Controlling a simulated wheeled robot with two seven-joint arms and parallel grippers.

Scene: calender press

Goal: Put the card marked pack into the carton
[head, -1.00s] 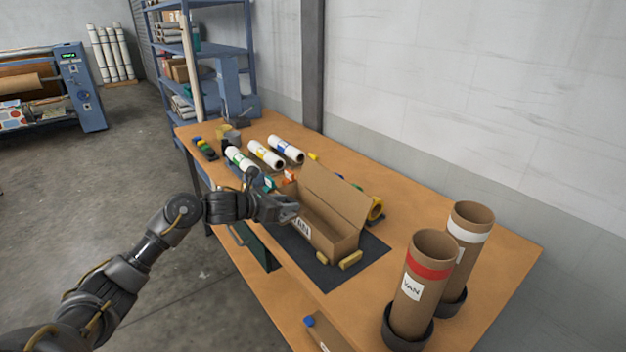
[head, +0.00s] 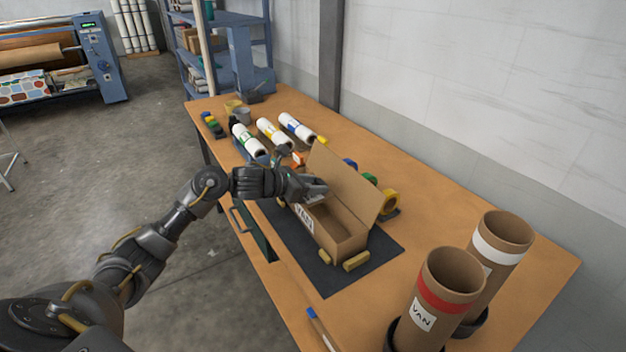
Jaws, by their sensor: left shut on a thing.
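The carton (head: 343,244) is an open brown cardboard box with its long lid flap (head: 345,182) standing up at the back and a white label reading VAN on its front. It sits on a dark mat (head: 345,278) on the workbench. My left gripper (head: 318,188) is over the far left end of the carton, near its opening. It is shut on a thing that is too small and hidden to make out. I cannot make out the card marked pack. My right gripper is not in view.
Two cardboard tubes (head: 430,305) with red and white bands stand at the right front. White rolls (head: 273,132) lie behind the carton, with coloured tape rolls (head: 389,203) to its right. Small wooden blocks (head: 355,262) sit against the carton. The bench's right back is clear.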

